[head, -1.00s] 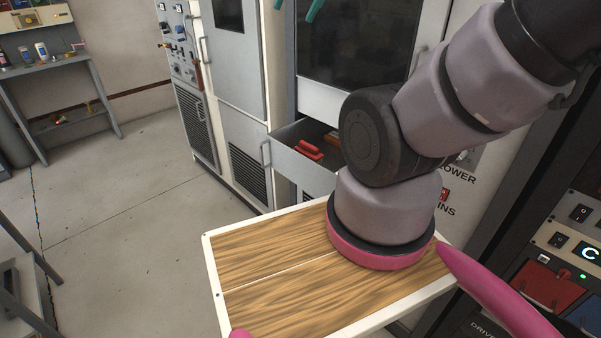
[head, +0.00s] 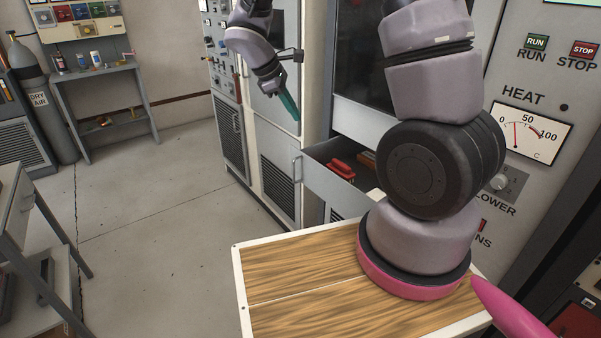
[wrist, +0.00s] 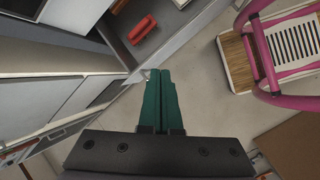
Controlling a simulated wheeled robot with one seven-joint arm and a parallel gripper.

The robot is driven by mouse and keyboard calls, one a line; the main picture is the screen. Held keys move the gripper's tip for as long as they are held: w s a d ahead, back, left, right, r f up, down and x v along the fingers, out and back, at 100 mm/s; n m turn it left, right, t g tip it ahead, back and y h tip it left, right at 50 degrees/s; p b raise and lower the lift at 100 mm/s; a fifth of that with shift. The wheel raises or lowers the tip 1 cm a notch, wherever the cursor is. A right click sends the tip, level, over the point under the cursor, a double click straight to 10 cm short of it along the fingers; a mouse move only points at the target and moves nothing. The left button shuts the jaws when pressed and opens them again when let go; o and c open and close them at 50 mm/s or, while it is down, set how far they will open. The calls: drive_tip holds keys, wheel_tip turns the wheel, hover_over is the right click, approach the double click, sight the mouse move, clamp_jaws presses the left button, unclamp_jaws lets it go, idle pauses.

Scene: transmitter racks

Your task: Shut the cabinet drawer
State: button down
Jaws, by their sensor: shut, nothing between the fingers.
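The cabinet drawer (head: 333,190) is pulled out from the grey cabinet, low and left of my arm's base in the head view. A red-handled item lies inside it. My gripper (head: 291,108) has teal fingers and hangs above and left of the drawer in the head view, pointing down. In the wrist view the teal fingers (wrist: 161,74) are together and empty. The drawer (wrist: 178,22) shows just beyond the fingertips there, with the red item (wrist: 143,30) in it. Whether the fingers touch the drawer cannot be told.
A neighbouring cabinet (head: 284,190) with a vent and handle stands left of the drawer. My wooden-topped base is close in front of it. A workbench (head: 98,72) and an air cylinder (head: 40,100) stand at the back left. The floor (head: 150,200) between is clear.

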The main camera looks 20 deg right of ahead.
drive_tip(key=w+a+f+n+t+h, duration=0.1)
drive_tip(key=w+a+f+n+h, duration=0.15)
drive_tip(key=f+n, duration=0.45)
drive_tip(key=w+a+f+n+t+h, duration=0.15)
drive_tip(key=a+f, duration=0.25)
drive_tip(key=f, duration=0.6)
drive_tip(key=n+y, duration=0.1)
approach(307, 175)
drive_tip(key=a+f+x, duration=0.1)
drive_tip(key=x, duration=0.4)
drive_tip(key=shift+w+d+r+g, duration=0.1)
drive_tip(key=shift+d+g, duration=0.1)
drive_tip(key=shift+d, duration=0.2)
drive_tip(key=shift+d+r+g, duration=0.1)
drive_tip(key=shift+d+g, duration=0.05)
drive_tip(key=shift+d, duration=0.25)
drive_tip(key=w+d, duration=0.2)
drive_tip(key=d, duration=0.4)
drive_tip(key=w+d, duration=0.2)
drive_tip(key=d, duration=0.4)
drive_tip(key=w+d, duration=0.2)
drive_tip(key=d, duration=0.5)
drive_tip(key=shift+w, duration=0.4)
drive_tip(key=shift+w+d, duration=0.2)
drive_tip(key=shift+d, duration=0.3)
